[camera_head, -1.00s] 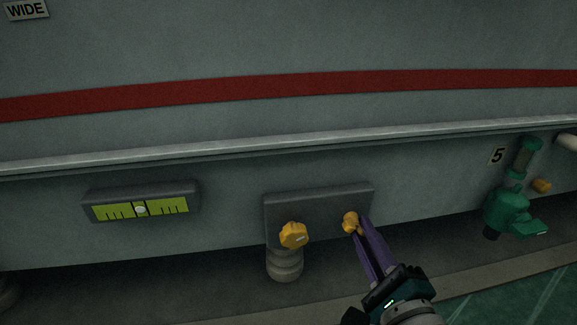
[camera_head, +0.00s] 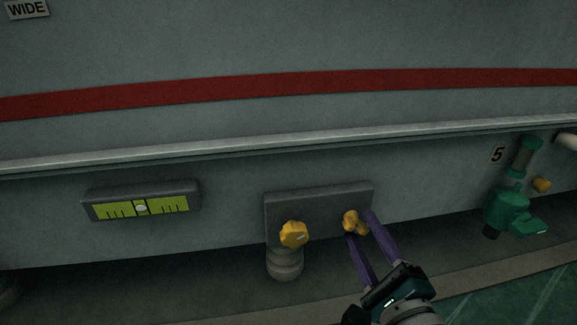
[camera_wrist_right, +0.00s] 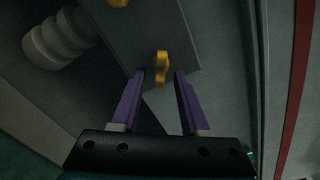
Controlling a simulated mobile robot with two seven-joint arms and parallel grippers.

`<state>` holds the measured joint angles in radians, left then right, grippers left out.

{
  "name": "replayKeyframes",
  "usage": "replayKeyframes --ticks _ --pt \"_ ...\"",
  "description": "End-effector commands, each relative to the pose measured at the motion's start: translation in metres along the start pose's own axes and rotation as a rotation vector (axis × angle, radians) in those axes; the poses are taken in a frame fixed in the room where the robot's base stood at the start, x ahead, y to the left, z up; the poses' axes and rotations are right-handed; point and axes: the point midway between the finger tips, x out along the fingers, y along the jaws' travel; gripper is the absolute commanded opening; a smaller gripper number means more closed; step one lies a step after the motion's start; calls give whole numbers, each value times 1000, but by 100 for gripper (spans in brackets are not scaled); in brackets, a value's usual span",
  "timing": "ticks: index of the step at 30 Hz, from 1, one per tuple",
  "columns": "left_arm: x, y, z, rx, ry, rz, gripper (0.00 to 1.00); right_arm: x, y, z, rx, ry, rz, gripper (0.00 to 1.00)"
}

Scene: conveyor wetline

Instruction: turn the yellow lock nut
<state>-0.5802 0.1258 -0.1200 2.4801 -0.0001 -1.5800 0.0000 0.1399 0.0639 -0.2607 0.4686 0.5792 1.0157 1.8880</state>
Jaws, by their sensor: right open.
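A small winged yellow nut (camera_head: 352,221), which I take for the lock nut, sits at the right of a dark grey plate (camera_head: 325,207) low on the machine wall. It also shows in the right wrist view (camera_wrist_right: 161,68). My right gripper (camera_head: 361,226) is open, its purple fingers reaching up from the lower right. In the right wrist view the gripper (camera_wrist_right: 160,76) has a fingertip on each side of the nut's near end, with gaps visible. A rounder yellow knob (camera_head: 293,234) is on the same plate, to the left. My left gripper is not in view.
A ribbed grey foot (camera_head: 285,264) stands under the plate. A yellow-green level gauge (camera_head: 141,207) is at the left. A green valve unit (camera_head: 509,209) with a yellow knob (camera_head: 541,185) is at the right, below a "5" label. A metal rail (camera_head: 230,149) runs above.

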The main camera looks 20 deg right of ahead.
Motion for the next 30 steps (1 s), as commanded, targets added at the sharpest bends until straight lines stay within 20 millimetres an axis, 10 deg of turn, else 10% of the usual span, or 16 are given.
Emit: replayKeyframes --ticks 7,21,30 --pt "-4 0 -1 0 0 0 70 -10 0 0 -1 2 4 45" --pt "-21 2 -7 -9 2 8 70 -92 0 0 0 1 2 45" --pt "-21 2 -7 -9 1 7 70 -100 0 0 0 0 0 45"
